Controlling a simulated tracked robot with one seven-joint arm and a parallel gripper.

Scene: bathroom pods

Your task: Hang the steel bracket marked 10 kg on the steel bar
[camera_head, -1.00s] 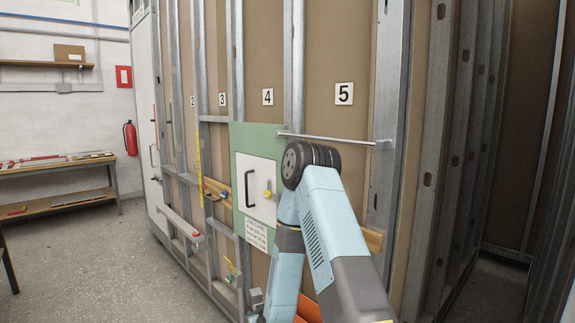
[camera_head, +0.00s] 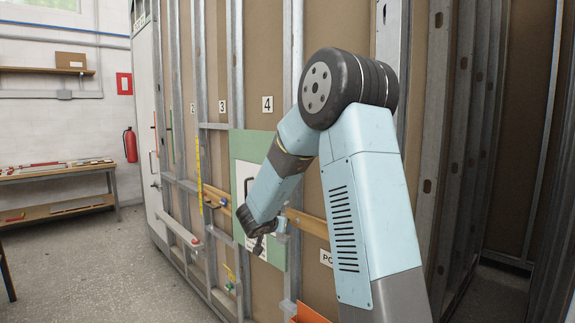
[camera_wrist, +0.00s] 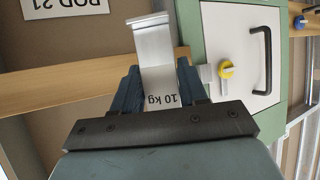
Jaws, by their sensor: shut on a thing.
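The steel bracket marked 10 kg (camera_wrist: 155,52) is a pale angled metal strip with a bent lip at its far end. Its label reads upside down in the wrist view. My gripper (camera_wrist: 157,72) is shut on it, with a dark blue finger on each side. In the head view my wrist is low by the green-framed panel, and the gripper is too small and covered to make out. The steel bar is not visible now; my raised arm covers the wall where it showed earlier.
A wooden rail (camera_wrist: 62,92) crosses the wall behind the bracket. Metal studs (camera_head: 292,60) stand along the wall.

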